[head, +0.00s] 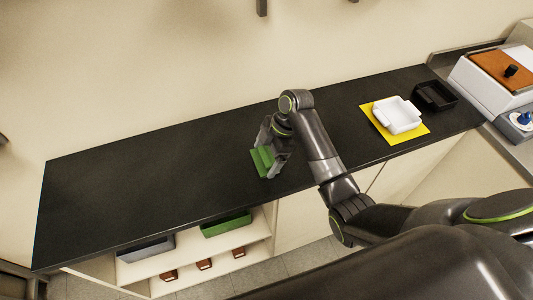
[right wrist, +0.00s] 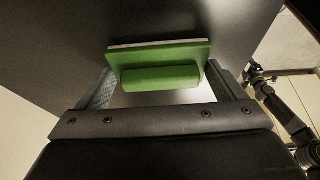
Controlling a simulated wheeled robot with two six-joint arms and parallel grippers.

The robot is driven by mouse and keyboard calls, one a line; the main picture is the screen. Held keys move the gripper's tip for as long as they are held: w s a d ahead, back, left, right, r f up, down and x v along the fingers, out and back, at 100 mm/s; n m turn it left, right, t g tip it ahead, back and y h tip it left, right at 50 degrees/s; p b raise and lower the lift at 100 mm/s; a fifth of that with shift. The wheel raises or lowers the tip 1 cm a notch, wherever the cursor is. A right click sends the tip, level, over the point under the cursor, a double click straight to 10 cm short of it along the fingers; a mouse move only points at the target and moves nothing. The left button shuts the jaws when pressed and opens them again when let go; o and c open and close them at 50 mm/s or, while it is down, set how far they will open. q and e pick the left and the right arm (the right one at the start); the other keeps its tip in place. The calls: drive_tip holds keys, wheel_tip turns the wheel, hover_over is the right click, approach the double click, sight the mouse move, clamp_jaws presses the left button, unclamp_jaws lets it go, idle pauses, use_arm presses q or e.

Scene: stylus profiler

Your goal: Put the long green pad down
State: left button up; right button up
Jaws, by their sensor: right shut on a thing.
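The long green pad (head: 262,160) is at the middle of the black counter, under my right gripper (head: 268,152). In the right wrist view the green pad (right wrist: 160,68) has a flat plate with a pale layer on its far side and a raised block facing me. My right gripper (right wrist: 160,90) has one finger at each end of the block and is shut on it. I cannot tell whether the pad touches the counter or hangs just above it. My left gripper is in neither view.
The black counter (head: 150,190) is clear to the left. To the right a white tray (head: 398,115) sits on a yellow mat (head: 421,132), beside a black tray (head: 435,96) and a machine (head: 493,82). A shelf below holds a green bin (head: 226,226) and a grey bin (head: 146,249).

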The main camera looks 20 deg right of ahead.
sight(267, 154)
drive_tip(key=shift+f, duration=0.15)
drive_tip(key=o, duration=0.7)
drive_tip(key=b+v, duration=0.1)
drive_tip(key=v, duration=0.4)
drive_tip(key=shift+w, duration=0.15)
drive_tip(key=p+v, duration=0.4)
drive_tip(key=v, duration=0.3)
drive_tip(key=shift+r+p, duration=0.25)
drive_tip(key=shift+p, duration=0.15)
